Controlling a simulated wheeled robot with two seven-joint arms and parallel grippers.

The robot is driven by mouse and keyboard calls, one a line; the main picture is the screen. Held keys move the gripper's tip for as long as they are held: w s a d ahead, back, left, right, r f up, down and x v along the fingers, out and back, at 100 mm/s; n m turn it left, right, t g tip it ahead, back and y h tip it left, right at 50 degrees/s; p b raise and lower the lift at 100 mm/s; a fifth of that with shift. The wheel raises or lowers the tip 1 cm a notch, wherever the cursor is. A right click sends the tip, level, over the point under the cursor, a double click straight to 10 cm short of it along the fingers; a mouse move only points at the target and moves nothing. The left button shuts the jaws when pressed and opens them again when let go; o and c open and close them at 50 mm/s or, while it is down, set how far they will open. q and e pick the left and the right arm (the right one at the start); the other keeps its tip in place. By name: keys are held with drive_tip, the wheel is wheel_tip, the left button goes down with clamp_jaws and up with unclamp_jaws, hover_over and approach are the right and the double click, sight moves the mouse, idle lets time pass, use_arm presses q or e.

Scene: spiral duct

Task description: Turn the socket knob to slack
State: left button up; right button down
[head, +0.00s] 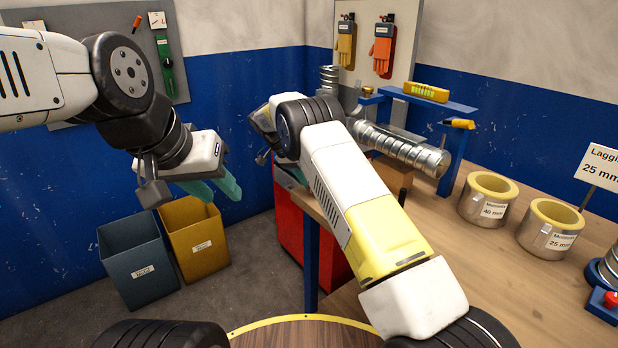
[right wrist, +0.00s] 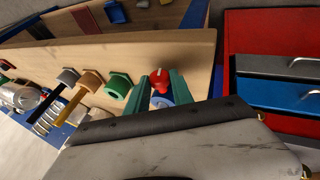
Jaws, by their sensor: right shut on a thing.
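The red knob (right wrist: 160,80) shows in the right wrist view at the edge of the wooden bench, with a round blue part (right wrist: 157,98) just below it. My right gripper (right wrist: 161,92) has its two green fingers on either side of the knob and is shut on it. The knob's pointer direction is too small to read surely. In the head view my right arm hides the knob and most of the right gripper. My left gripper (head: 215,189) hangs in the air over the bins, its teal fingers apart and empty.
Green, brown and grey hexagonal pieces (right wrist: 117,86) line the bench beside the knob. A red drawer cabinet (right wrist: 265,50) stands close by. On the bench (head: 440,240) are a spiral duct (head: 400,146) and two lagging rings (head: 488,200). Blue and yellow bins (head: 198,240) stand on the floor.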

drive_tip(key=c, duration=1.1)
unclamp_jaws()
